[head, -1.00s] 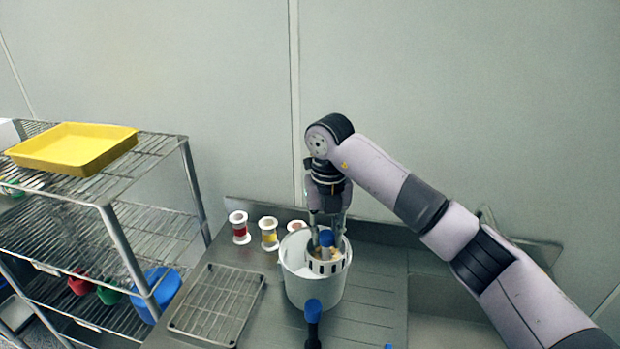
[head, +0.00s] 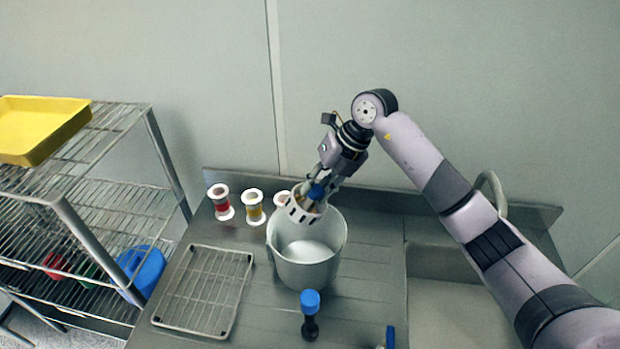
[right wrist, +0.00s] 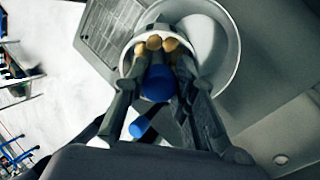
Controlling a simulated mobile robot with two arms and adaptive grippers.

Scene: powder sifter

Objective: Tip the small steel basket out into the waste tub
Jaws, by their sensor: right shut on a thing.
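The small steel basket (head: 301,213) is held by my right gripper (head: 317,190), whose fingers are shut around its blue knob. The basket hangs tilted at the back rim of the white waste tub (head: 306,272), partly over its opening. In the right wrist view, several tan pieces (right wrist: 155,43) sit in the basket, just beyond the blue knob (right wrist: 158,84). The tub's visible inside floor looks empty in the head view. The tub stands upright on the steel counter. My left gripper is not in view.
A wire rack (head: 205,290) lies to the left. A dark blue-capped bottle (head: 310,315) stands in front. A sink (head: 455,310) is at right.

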